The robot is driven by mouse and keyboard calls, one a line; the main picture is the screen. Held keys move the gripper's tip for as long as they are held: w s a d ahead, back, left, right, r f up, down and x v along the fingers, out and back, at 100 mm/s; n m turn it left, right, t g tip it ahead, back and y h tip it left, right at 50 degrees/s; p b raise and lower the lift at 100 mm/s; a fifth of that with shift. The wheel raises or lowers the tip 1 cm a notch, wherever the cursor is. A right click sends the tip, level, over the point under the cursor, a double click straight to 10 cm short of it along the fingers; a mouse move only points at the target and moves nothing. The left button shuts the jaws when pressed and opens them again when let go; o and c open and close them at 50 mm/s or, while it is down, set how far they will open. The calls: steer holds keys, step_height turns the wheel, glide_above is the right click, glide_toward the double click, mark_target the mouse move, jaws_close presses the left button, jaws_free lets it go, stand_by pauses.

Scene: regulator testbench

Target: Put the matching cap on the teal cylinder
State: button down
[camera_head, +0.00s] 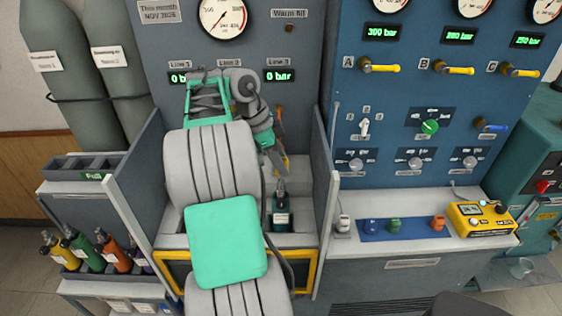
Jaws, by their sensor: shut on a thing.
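The teal cylinder (281,215) is a small dark bottle with a white label and a dark valve top. It stands upright in the yellow-framed bay, just right of my arm. My gripper (279,165) is above and slightly behind its top, pointing down, and looks apart from it. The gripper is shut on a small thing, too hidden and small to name. On a blue mat (415,231) at the right stand a blue cap (372,226), a green cap (394,225) and an orange cap (438,223), with a gap between green and orange.
Grey side walls (321,200) flank the bay. My arm covers its left part. A yellow meter (481,218) sits on the right bench. A rack at the left holds several coloured cylinders (87,250). Valve handles (379,68) stick out of the blue panel.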

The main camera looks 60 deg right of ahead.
mark_target(280, 180)
step_height(280, 180, down, 3)
steer(key=shift+r+b, duration=0.2)
steer(key=shift+b, duration=0.75)
steer(key=shift+r+p, duration=0.3)
steer(key=shift+w, duration=0.15)
steer(key=shift+f+b, duration=1.75)
steer(key=shift+f, duration=0.2)
steer(key=c, duration=0.9)
jaws_free()
steer(key=shift+o, duration=0.2)
steer(key=p+v, duration=0.4)
steer(key=v, duration=0.4)
